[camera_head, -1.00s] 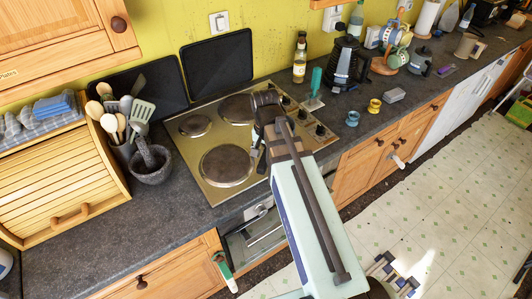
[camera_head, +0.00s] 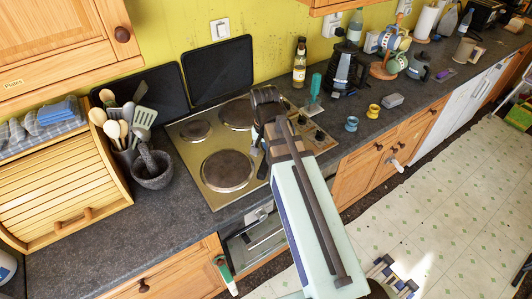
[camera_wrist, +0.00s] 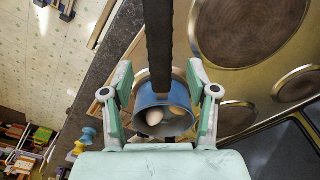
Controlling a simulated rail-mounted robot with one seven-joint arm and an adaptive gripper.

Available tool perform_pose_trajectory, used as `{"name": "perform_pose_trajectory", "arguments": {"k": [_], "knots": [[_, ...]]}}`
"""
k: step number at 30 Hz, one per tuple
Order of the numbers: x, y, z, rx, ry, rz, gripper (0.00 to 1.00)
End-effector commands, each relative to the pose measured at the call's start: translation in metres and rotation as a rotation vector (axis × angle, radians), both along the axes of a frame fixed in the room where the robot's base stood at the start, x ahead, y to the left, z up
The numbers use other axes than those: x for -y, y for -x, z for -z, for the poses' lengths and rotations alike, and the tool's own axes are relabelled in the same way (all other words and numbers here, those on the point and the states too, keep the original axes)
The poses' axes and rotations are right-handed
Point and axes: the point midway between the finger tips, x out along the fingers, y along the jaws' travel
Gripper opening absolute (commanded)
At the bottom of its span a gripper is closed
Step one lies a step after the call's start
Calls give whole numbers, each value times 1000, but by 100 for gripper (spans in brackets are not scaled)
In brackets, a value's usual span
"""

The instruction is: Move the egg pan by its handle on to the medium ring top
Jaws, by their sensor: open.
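The egg pan (camera_wrist: 178,98) is a small blue pan with pale eggs inside, seen in the wrist view. Its dark handle (camera_wrist: 159,40) runs up the picture from the pan. My gripper (camera_wrist: 160,70) is open, with one green finger on each side of the handle; contact cannot be made out. In the head view my gripper (camera_head: 267,102) is over the right part of the hob, and my arm hides the pan. The hob (camera_head: 188,155) has a medium ring (camera_head: 237,113) at the back, a small ring (camera_head: 195,131) back left and a large ring (camera_head: 228,171) front left.
A mortar (camera_head: 153,176) and utensil pot stand left of the hob. A bottle (camera_head: 299,68), a green-handled tool (camera_head: 315,88) and a black kettle (camera_head: 344,70) stand to the right. Two egg cups (camera_head: 352,124) are near the counter's front edge. Black panels lean against the wall behind.

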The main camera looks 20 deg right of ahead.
Motion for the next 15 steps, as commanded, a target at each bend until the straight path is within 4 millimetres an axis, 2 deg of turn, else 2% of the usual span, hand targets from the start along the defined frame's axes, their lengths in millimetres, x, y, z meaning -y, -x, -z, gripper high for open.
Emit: {"name": "perform_pose_trajectory", "arguments": {"k": [15], "knots": [[0,1,-17,0,0,0,59]]}}
